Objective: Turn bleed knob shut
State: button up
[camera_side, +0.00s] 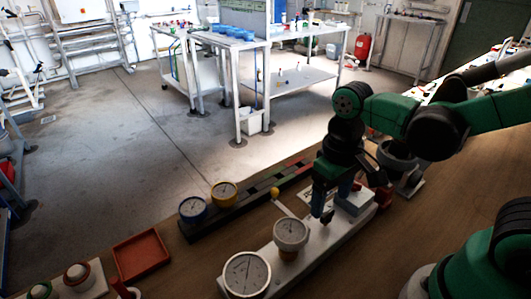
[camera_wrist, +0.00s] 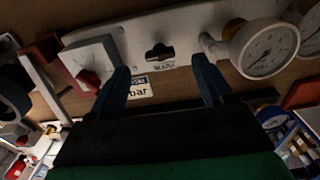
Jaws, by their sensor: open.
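The bleed knob (camera_wrist: 159,52) is a small dark bar-shaped handle on the white panel (camera_wrist: 190,22) in the wrist view. It lies roughly crosswise in the picture, with an upside-down label just below it. My gripper (camera_wrist: 160,62) is open, its two blue fingers on either side of the knob's position in the picture and apart from it. In the side view my gripper (camera_side: 328,205) points down over the white panel (camera_side: 318,246). A small dark shape near the fingertips there is too small to tell from the knob.
White-faced gauges (camera_side: 247,274) and (camera_side: 291,233) stand on the panel's near part; a grey block with a red part (camera_wrist: 92,62) is at its other end. Blue (camera_side: 192,209) and yellow (camera_side: 223,194) gauges sit behind. A red tray (camera_side: 141,255) is at left.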

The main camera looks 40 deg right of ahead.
jog(key=shift+r, duration=1.3)
jog(key=w+r+t, duration=0.1)
jog(key=t, duration=0.1)
jog(key=w+d+r+t, duration=0.1)
jog(key=t, duration=0.1)
jog(key=w+d+r+t, duration=0.1)
jog(key=t, duration=0.2)
jog(key=shift+w+d, duration=0.1)
jog(key=shift+d, duration=0.15)
